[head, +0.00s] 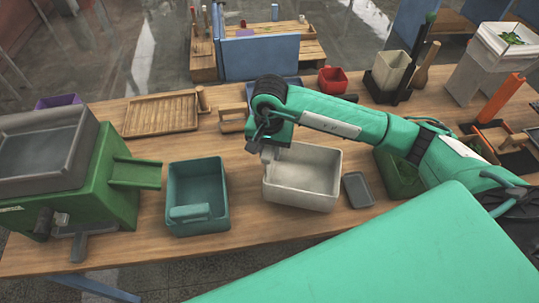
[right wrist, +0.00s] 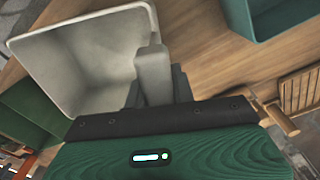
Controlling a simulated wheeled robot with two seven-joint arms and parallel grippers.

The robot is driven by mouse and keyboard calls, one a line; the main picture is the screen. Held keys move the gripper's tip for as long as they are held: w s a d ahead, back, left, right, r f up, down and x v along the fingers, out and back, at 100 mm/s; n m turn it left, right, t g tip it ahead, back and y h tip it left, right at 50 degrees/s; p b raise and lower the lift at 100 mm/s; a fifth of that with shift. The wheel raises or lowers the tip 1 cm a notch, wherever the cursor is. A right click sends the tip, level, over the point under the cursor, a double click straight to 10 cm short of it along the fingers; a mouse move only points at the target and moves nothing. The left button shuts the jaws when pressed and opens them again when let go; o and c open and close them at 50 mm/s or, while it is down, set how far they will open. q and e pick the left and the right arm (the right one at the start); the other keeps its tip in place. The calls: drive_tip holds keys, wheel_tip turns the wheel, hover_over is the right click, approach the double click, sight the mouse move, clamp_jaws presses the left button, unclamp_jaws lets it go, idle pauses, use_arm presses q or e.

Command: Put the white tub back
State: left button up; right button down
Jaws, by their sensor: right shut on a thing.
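The white tub (head: 304,190) is an open, empty, off-white box near the middle of the table in the head view. My right gripper (head: 270,152) is at its back left corner and is shut on it. In the right wrist view the tub (right wrist: 75,65) fills the upper left, and the right gripper (right wrist: 157,88) has its dark fingers around a pale grip block at the tub's edge. Whether the tub rests on the table or is slightly raised I cannot tell. My left gripper does not show.
A teal tub (head: 197,190) stands left of the white tub, beside a green machine with a grey hopper (head: 45,145). A small dark grey tray (head: 358,190) lies close on the right. A green bin (head: 398,175) is under my right arm. A wooden tray (head: 160,114) lies behind.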

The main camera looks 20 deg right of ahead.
wheel_tip(320, 180, down, 3)
drive_tip(key=shift+f+p, duration=0.1)
drive_tip(key=shift+p, duration=0.5)
drive_tip(key=shift+f, duration=0.1)
drive_tip(key=shift+f+b, duration=0.15)
drive_tip(key=shift+b, duration=0.15)
drive_tip(key=c, duration=1.2)
unclamp_jaws()
drive_tip(key=shift+o, duration=0.2)
drive_tip(key=shift+r, duration=0.3)
